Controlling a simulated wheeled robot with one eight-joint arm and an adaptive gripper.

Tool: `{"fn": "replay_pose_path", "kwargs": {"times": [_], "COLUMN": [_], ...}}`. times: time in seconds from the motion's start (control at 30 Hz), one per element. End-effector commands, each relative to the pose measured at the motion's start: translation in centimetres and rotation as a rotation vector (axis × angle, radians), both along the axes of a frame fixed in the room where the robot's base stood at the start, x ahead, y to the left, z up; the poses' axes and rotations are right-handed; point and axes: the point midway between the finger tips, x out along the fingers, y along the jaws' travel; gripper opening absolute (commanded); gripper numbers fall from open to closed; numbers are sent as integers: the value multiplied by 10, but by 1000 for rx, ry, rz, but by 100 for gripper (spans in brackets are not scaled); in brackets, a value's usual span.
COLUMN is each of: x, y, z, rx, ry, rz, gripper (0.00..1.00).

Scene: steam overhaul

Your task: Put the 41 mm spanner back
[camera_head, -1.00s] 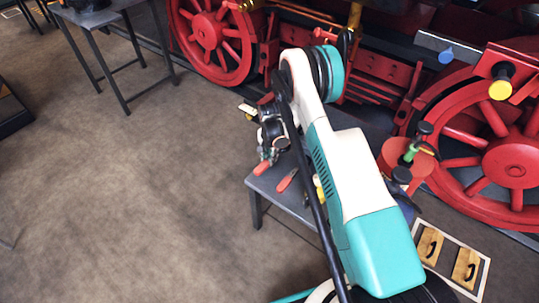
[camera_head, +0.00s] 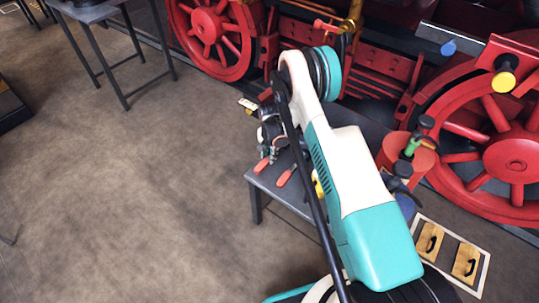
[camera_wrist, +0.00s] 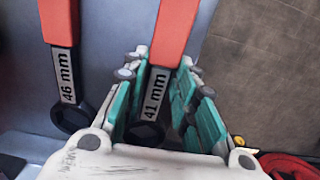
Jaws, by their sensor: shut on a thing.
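The 41 mm spanner (camera_wrist: 155,95) has a red handle and a dark ring end, with its size printed on the shank. In the wrist view my gripper (camera_wrist: 166,62) has its teal-padded fingers on both sides of the spanner's shank and is shut on it. The ring end points toward the palm. A 46 mm spanner (camera_wrist: 66,75), also red-handled, is to the left, apart from my fingers. In the head view my gripper (camera_head: 268,138) is over the grey table, partly hidden by my arm. Whether the held spanner touches the table cannot be told.
The grey table (camera_head: 262,181) stands before a red locomotive with spoked wheels (camera_head: 515,168). A red-handled tool (camera_head: 286,178) is at its near edge. A red round stand (camera_head: 415,158) is at the right. Brown floor (camera_head: 130,200) at left is clear.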

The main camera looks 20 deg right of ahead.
Motion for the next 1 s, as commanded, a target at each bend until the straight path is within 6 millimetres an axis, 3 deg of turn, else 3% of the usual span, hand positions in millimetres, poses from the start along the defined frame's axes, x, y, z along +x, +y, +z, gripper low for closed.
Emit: {"fn": "replay_pose_path", "kwargs": {"times": [0.53, 0.57, 0.63, 1.0], "x": [0, 0, 0, 0], "y": [0, 0, 0, 0], "z": [-9, -9, -9, -8], "rx": [0, 0, 0, 0], "ry": [0, 0, 0, 0], "rz": [0, 0, 0, 0], "gripper": [0, 33, 48, 49]}}
